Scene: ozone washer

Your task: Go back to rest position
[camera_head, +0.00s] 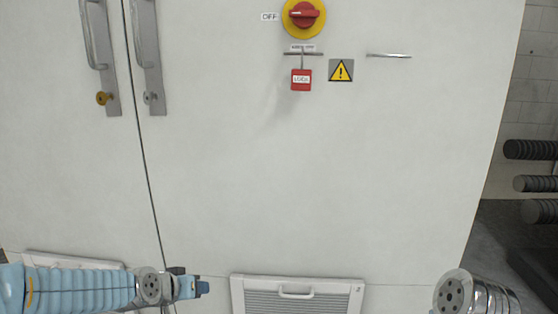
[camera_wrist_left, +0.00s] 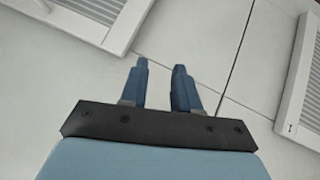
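My left arm comes in at the lower left of the head view, in a light blue sleeve. My left gripper (camera_head: 203,287) is at its end, low in front of the white cabinet (camera_head: 330,190). In the left wrist view the two blue fingers of this gripper (camera_wrist_left: 161,82) stand apart with a gap between them and nothing in it. At the lower right of the head view a metal part of my right arm shows. My right gripper is out of view.
The cabinet bears a red and yellow rotary switch (camera_head: 303,15), a red lock tag (camera_head: 301,79) and a yellow warning sign (camera_head: 341,70). Door handles (camera_head: 148,55) are at upper left. A louvred vent (camera_head: 297,296) is low in the middle. Dark rollers (camera_head: 531,149) stand at right.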

